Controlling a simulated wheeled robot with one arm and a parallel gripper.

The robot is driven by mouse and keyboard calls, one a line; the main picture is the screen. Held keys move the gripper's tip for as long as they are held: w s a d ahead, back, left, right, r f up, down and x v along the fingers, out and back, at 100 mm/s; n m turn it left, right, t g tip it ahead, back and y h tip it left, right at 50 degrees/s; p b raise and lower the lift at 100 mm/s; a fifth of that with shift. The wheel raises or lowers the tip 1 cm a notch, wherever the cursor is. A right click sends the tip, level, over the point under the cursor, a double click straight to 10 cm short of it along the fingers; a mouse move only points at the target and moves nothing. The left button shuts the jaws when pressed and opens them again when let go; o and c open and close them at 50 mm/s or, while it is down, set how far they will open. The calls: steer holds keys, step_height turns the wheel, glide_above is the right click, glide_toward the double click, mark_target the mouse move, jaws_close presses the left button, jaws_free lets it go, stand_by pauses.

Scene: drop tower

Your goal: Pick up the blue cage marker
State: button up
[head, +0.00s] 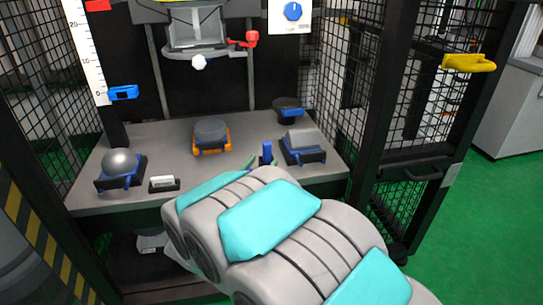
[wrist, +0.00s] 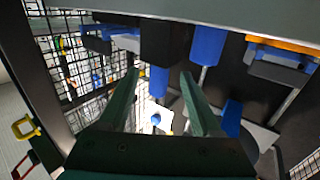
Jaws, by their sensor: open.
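A small upright blue piece (head: 267,150), which I take as the blue cage marker, stands on the grey bench between the orange-trimmed tray and the right blue tray. My gripper (head: 250,163) is just in front of it, mostly hidden by my arm in the head view. In the wrist view my open gripper (wrist: 160,74) has two green fingers with a blue piece (wrist: 158,82) showing between them. Another blue piece (wrist: 207,45) shows to the right; I cannot tell for sure which is the marker. Nothing is visibly held.
The grey bench (head: 110,190) carries an orange-trimmed tray (head: 211,147), a right blue tray (head: 303,157), a left blue tray (head: 103,182) with a ball, and a dark round weight (head: 288,103). A blue clip (head: 124,92) sits on the ruler. Mesh walls flank the bench.

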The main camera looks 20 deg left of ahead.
steer(key=w, duration=0.7)
steer(key=shift+w+d, duration=0.15)
steer(key=shift+w, duration=0.1)
jaws_close()
stand_by(0.3)
